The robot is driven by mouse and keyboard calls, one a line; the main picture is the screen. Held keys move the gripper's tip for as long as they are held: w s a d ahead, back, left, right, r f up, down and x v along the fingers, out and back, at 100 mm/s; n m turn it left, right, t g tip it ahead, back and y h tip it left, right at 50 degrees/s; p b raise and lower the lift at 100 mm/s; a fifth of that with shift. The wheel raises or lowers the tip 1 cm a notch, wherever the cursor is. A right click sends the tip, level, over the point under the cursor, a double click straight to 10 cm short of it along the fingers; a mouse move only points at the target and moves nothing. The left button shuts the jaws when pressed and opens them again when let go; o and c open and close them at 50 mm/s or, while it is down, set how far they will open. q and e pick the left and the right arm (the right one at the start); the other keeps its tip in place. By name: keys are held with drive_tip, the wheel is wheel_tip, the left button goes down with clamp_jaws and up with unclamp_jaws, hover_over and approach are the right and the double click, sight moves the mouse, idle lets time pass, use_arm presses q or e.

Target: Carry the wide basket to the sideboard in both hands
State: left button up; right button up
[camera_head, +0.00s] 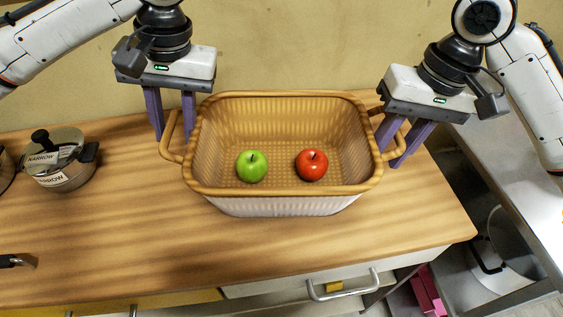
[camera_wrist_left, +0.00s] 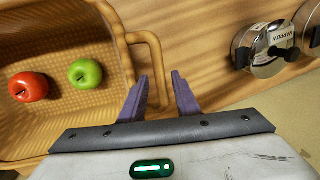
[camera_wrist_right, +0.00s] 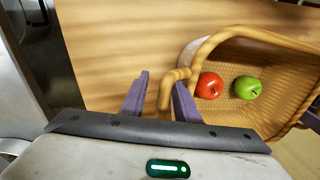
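The wide wicker basket (camera_head: 275,192) stands upright on a wooden-topped cabinet (camera_head: 110,235), with a green apple (camera_head: 252,166) and a red apple (camera_head: 311,165) inside. My left gripper (camera_head: 174,132) is open at the basket's left handle (camera_head: 168,152); in the left wrist view the handle (camera_wrist_left: 158,62) reaches toward the gap between the spread fingers. My right gripper (camera_head: 398,158) is open at the right handle (camera_head: 399,147); in the right wrist view this handle (camera_wrist_right: 166,92) lies between the fingers, closer to the right-hand one. Neither gripper is closed on a handle.
A lidded pot (camera_head: 62,160) stands on the wooden top at the left. A wall (camera_head: 300,45) rises behind. A drawer handle (camera_head: 342,285) juts from the cabinet front. A grey counter (camera_head: 500,165) is at the right. The wooden top before the basket is clear.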

use_arm(q)
drive_tip(key=r, duration=0.2)
drive_tip(key=d+r, duration=0.1)
drive_tip(key=r, duration=0.2)
drive_tip(key=shift+r, duration=0.15)
use_arm(e)
drive_tip(key=shift+r, duration=0.2)
wheel_tip(320, 180, up, 11)
drive_tip(key=d, duration=0.2)
drive_tip(key=shift+d+r, duration=0.15)
drive_tip(key=shift+r, duration=0.05)
drive_tip(key=shift+w, duration=0.15)
